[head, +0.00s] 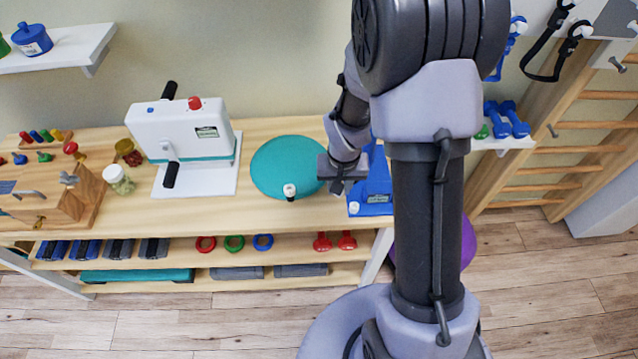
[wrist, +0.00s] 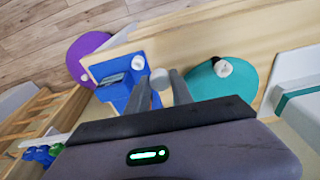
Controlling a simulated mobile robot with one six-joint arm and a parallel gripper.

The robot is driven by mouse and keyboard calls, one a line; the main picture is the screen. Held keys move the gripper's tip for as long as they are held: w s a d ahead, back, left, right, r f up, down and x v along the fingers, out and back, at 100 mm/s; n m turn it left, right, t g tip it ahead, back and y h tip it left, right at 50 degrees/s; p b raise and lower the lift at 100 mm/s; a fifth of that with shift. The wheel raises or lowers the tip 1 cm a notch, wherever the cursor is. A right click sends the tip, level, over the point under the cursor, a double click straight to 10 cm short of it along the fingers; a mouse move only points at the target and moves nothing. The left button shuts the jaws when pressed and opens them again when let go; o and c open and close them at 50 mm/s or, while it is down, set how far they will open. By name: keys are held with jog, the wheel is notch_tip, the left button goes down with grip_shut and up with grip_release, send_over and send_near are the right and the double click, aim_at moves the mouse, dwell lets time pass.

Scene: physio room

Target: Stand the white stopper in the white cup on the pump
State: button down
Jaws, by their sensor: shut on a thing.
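My gripper (head: 337,187) is above the bench between the teal disc and the blue pump (head: 374,196). In the wrist view its two fingers (wrist: 161,84) are shut on the white stopper (wrist: 159,75), whose pale round end shows between the tips. The pump (wrist: 113,70) is just left of the fingers there. The small white cup (wrist: 137,60) is at the pump's corner near the bench edge, close to the stopper but apart from it in the picture. In the head view my arm hides part of the pump.
The teal disc (head: 284,168) bears a small white-and-black object (head: 289,191). A white machine with a crank (head: 182,130) stands left of it. A jar (head: 118,179) and a wooden box (head: 60,195) are farther left. A purple ball (wrist: 88,55) is below the bench.

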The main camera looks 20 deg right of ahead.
jog(key=d+r+m+p, duration=0.2)
jog(key=d+m+p, duration=0.1)
jog(key=d+p, duration=0.2)
jog(key=f+b, duration=0.1)
jog(key=f, duration=0.1)
jog(key=f+b, duration=0.4)
jog(key=f, duration=0.1)
jog(key=shift+s, duration=0.4)
jog(key=shift+f+b, duration=1.45)
jog(key=shift+b, duration=0.5)
dwell(0.5)
jog(key=c, duration=1)
grip_release()
jog(key=shift+c, duration=0.2)
jog(key=shift+o, duration=0.2)
